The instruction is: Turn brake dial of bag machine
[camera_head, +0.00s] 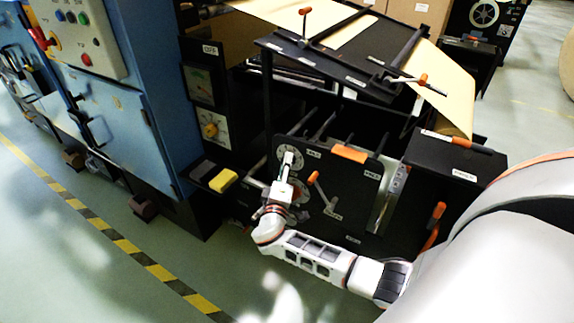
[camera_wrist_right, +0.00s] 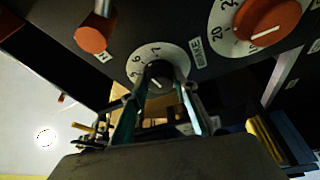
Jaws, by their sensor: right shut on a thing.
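The brake dial (camera_wrist_right: 148,53) is a white numbered ring around a black knob, with a label (camera_wrist_right: 195,47) reading BRAKE beside it. It also shows in the head view (camera_head: 296,152) on the black front panel of the bag machine (camera_head: 340,205), partly covered by my gripper. My right gripper (camera_wrist_right: 160,84) reaches the dial from below, its two fingers on either side of the black knob and shut on it. In the head view the right gripper (camera_head: 285,170) is in front of the dial. My left gripper is not in view.
A larger dial with an orange-red knob (camera_wrist_right: 268,18) sits close beside the brake dial. An orange-tipped lever (camera_head: 313,178) stands out from the panel near my gripper. A blue cabinet (camera_head: 125,120) and a yellow block (camera_head: 223,181) are to the left. The striped floor at left is clear.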

